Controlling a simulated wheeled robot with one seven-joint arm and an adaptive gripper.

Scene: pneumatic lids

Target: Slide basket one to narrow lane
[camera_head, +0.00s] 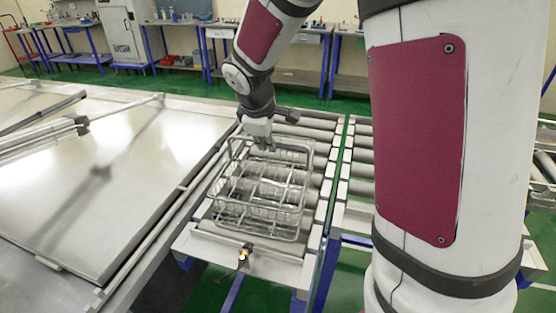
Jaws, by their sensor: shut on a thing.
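A wire basket (262,193) stands upright on a narrow roller lane (316,182). It is a metal rack with several clear round items inside. My gripper (263,143) reaches down from above to the basket's far side and is shut on its far upper rim. The fingertips are small in the view, and the exact contact is hard to make out. The basket's near end sits by the lane's front end plate (210,241).
A wide, shiny metal table (110,165) with rails lies to the left of the lane. A second roller section (358,170) is to the right, past a narrow gap. Rollers behind the basket look clear. Workbenches (180,25) stand far back.

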